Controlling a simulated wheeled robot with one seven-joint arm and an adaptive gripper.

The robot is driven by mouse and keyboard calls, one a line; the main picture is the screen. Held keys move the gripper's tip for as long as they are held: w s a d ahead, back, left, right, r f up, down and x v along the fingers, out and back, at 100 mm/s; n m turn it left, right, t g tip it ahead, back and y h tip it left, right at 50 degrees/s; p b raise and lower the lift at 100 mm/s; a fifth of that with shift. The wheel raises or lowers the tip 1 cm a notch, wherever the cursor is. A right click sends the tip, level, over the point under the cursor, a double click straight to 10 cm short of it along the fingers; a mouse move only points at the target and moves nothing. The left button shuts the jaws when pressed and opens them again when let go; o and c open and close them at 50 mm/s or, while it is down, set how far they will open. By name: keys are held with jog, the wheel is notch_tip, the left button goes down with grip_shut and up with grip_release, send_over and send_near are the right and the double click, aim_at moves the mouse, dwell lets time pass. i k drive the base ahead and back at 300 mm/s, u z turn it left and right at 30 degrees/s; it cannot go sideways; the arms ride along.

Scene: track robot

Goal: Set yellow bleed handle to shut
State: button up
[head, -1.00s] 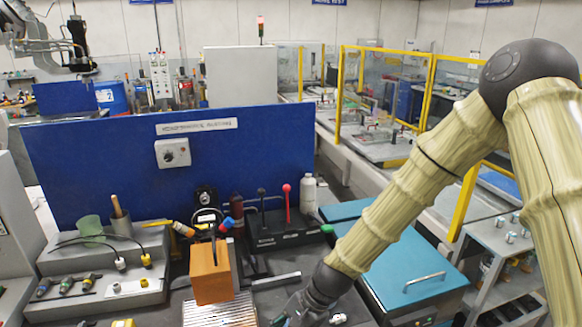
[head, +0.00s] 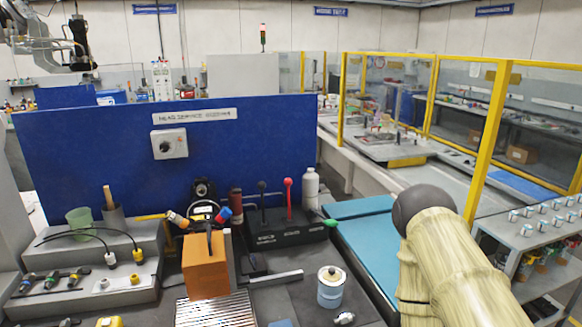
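A yellow bar (head: 152,217) lies nearly level at the lower left of the blue panel, beside an orange-and-white piece with a yellow end (head: 178,219). I cannot tell for sure whether this bar is the bleed handle, or whether it is open or shut. A row of small fittings with some yellow parts (head: 50,283) lies on the grey step at left. A yellow hose connector (head: 138,256) is on the same step. My gripper is out of view; only part of my arm shows at the right.
The blue panel (head: 90,165) blocks the back. A teal top (head: 362,240) looks clear.

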aim_at(162, 216)
jog(key=z, duration=2.3)
jog(key=k, duration=1.65)
jog(key=u, duration=2.4)
jog(key=i, duration=0.5)
jog(key=z, duration=0.05)
